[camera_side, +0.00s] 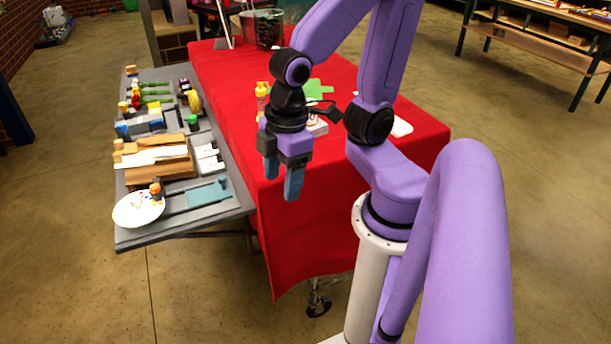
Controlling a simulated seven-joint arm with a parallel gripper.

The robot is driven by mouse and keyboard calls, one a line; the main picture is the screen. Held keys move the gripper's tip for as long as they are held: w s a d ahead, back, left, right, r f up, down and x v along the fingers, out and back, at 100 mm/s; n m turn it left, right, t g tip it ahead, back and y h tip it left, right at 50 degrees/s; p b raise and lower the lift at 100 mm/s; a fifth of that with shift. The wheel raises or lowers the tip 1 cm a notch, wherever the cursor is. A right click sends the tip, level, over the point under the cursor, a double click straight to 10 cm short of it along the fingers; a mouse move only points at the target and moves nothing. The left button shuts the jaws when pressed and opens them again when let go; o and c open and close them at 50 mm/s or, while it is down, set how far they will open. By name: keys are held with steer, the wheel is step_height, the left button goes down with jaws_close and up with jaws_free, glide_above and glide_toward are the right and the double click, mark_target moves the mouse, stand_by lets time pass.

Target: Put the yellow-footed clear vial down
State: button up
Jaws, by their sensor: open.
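My gripper (282,178) is open and points down over the near left edge of the red-covered table. I see nothing between its two blue-grey fingers. I cannot make out a clear vial with a yellow foot anywhere in this view. A small upright yellow item (262,96) stands on the red table (226,83) just behind my gripper's wrist, partly hidden by it. It is too small to tell whether it is the vial.
Green and white pieces lie on the red cloth behind my arm. A dark container (262,28) stands at its far end.

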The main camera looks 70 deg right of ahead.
steer(key=shift+n+g, duration=0.4)
steer(key=shift+n, duration=0.3)
steer(key=shift+s+d+r, duration=0.15)
steer(key=shift+s, duration=0.95)
steer(key=shift+s+d+r, duration=0.1)
steer(key=shift+s+r, duration=0.05)
steer(key=shift+s, duration=0.95)
